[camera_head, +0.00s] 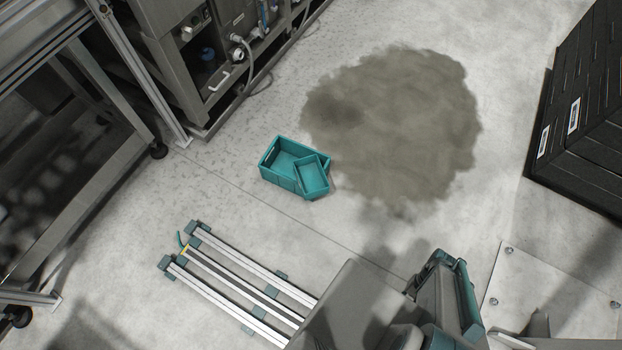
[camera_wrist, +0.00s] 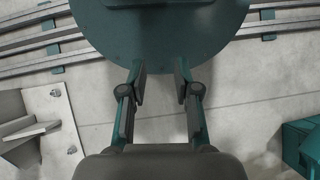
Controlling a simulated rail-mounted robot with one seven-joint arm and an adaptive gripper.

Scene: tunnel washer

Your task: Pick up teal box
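A larger teal open box (camera_head: 277,178) sits on the floor near the middle of the head view. A smaller teal box (camera_head: 313,180) overlaps its right side and looks tilted; whether it rests inside or against the larger one is hard to tell. Part of a teal box (camera_wrist: 301,143) shows at the lower right edge of the wrist view, cut off by the frame. My gripper (camera_wrist: 161,84) is open, with nothing between its two fingers. In the head view my arm fills the lower right and the fingertips cannot be made out.
A dark wet patch (camera_head: 400,120) lies on the floor right of the boxes. Steel machinery (camera_head: 170,60) stands at upper left, and a black crate stack (camera_head: 585,110) at right.

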